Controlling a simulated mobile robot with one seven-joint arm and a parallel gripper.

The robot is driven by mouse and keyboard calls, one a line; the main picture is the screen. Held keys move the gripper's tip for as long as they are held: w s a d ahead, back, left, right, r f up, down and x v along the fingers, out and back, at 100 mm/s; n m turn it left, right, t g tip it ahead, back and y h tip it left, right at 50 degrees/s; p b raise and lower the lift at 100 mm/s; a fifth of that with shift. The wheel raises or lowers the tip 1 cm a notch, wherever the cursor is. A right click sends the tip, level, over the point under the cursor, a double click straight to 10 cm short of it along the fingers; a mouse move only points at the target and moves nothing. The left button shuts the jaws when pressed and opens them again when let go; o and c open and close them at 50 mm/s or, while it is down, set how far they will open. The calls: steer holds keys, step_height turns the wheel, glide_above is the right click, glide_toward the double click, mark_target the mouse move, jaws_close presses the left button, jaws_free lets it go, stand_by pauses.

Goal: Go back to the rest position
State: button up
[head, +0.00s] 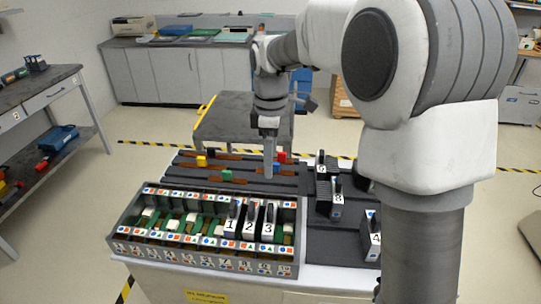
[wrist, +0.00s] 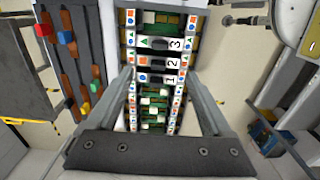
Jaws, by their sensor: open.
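My gripper (head: 268,172) hangs from the raised arm, fingers down, above the back part of the cart. In the wrist view my gripper (wrist: 160,92) has its two fingers spread wide apart with nothing between them. Below it is the slotted rack (head: 297,215), which also shows in the wrist view (wrist: 128,50). Modules labelled 1 (head: 231,222), 2 (head: 249,224) and 3 (head: 267,225) stand side by side in the rack, apart from the fingers.
Dark holders on the right bear module 4 (head: 373,240) and others. Coloured blocks, such as a yellow one (head: 201,161), lie on a dark tray behind the rack. A grey trolley (head: 240,115) stands behind the cart. A workbench (head: 40,90) is at left. Open floor lies between.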

steer(key=s+d+r+m+t, duration=0.1)
steer(key=s+d+r+m, duration=0.2)
steer(key=s+r+m, duration=0.15)
steer(key=s+d+r+m+t, duration=0.2)
steer(key=s+d+r+m, duration=0.1)
steer(key=s, duration=0.3)
steer(key=s+d+m+t, duration=0.1)
steer(key=s+d+m, duration=0.1)
steer(key=s+m, duration=0.2)
steer(key=s+d+f+m+t, duration=0.1)
steer(key=s+m, duration=0.3)
steer(key=s, duration=0.6)
steer(key=shift+d+f+t, duration=0.3)
steer(key=shift+d, duration=0.1)
